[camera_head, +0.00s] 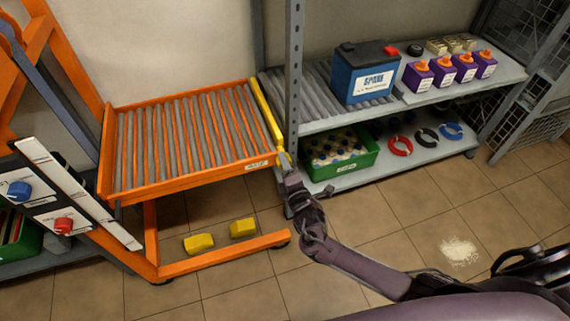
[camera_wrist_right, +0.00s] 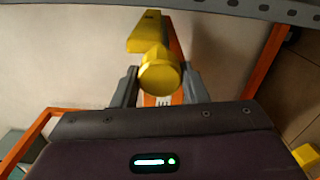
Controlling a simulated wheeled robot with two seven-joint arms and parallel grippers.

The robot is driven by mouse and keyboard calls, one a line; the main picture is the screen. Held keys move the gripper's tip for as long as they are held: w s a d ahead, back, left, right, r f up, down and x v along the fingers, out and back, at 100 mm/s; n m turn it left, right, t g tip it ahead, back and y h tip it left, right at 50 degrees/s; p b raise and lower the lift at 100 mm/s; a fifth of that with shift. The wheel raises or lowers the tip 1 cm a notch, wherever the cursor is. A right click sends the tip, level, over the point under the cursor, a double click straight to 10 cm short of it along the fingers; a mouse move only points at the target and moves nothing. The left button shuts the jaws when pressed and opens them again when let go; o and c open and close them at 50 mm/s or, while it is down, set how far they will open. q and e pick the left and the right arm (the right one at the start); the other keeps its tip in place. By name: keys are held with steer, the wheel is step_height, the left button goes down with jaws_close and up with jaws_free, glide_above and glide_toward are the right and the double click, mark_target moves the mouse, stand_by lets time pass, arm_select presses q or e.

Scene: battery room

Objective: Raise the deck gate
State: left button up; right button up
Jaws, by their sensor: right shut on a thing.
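The deck gate is a yellow bar (camera_head: 265,108) along the right end of the orange roller deck (camera_head: 185,180), beside the grey shelf. In the right wrist view, the yellow gate bar (camera_wrist_right: 148,33) has a round yellow knob (camera_wrist_right: 160,76) at its near end. My right gripper (camera_head: 285,160) is at the near end of the gate. Its two fingers (camera_wrist_right: 160,90) are on either side of the knob and shut on it. The fingertips are small in the head view and partly hidden by the knob in the wrist view. My left gripper is not in view.
A blue battery (camera_head: 364,75) and several purple boxes (camera_head: 441,72) stand on the upper shelf (camera_head: 420,100). A green crate (camera_head: 345,165) is on the lower shelf. Two yellow blocks (camera_head: 243,228) (camera_head: 199,243) lie below the deck. White powder (camera_head: 459,251) is on the floor.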

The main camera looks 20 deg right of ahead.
steer(key=shift+f, duration=0.1)
stand_by(0.3)
steer(key=o, duration=1)
steer(key=shift+c, duration=0.2)
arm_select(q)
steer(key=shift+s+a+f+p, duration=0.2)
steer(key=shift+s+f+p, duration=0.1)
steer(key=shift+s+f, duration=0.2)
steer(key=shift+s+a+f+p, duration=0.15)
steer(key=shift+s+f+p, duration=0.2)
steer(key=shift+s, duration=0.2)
arm_select(e)
steer(key=s, duration=0.8)
steer(key=shift+d, duration=0.15)
